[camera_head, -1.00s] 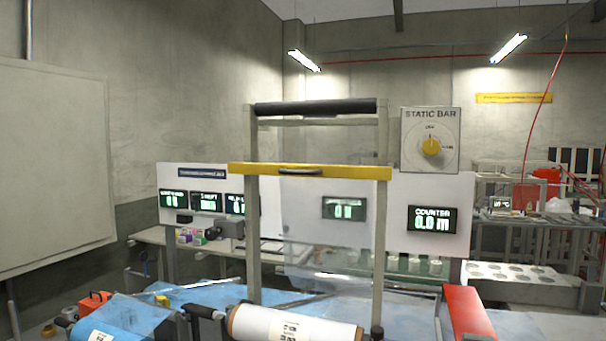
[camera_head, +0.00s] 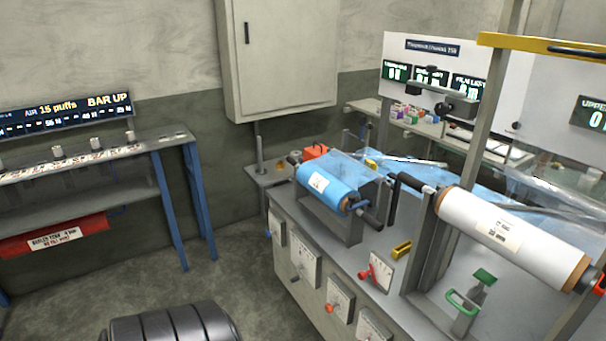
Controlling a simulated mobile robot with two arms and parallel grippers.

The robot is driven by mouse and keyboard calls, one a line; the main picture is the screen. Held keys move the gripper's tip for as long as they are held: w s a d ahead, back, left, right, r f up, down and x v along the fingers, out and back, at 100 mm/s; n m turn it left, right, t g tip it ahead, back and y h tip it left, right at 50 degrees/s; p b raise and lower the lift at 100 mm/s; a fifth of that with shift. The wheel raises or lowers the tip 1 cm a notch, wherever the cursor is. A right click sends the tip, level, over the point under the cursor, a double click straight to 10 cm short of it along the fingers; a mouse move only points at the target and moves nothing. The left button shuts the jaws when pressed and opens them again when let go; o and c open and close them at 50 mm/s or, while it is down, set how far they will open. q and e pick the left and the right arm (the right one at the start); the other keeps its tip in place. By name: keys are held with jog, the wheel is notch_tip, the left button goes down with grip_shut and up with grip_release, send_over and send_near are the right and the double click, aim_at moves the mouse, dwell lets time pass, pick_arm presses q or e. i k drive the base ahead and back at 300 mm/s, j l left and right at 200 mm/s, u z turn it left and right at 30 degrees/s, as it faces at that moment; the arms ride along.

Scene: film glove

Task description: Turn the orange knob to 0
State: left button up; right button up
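Several white dial plates sit on the grey machine's front. One low plate (camera_head: 340,299) has a small orange-red knob (camera_head: 329,308) at its left edge. The leftmost plate (camera_head: 278,228) has a small bluish knob. A sloped plate on top (camera_head: 382,270) carries a red handle (camera_head: 366,274). The scale markings are too small to read, so I cannot tell any setting. I cannot tell for certain which knob is the orange one. Neither of my grippers is in view.
The grey machine (camera_head: 395,318) carries a blue roll (camera_head: 327,187) and a white roll (camera_head: 470,215). A bench with blue legs (camera_head: 168,215) stands left. A dark ribbed object (camera_head: 172,328) is at the bottom edge. Floor between bench and machine is clear.

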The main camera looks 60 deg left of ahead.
aim_at(328, 307)
jog(key=u, duration=1.55)
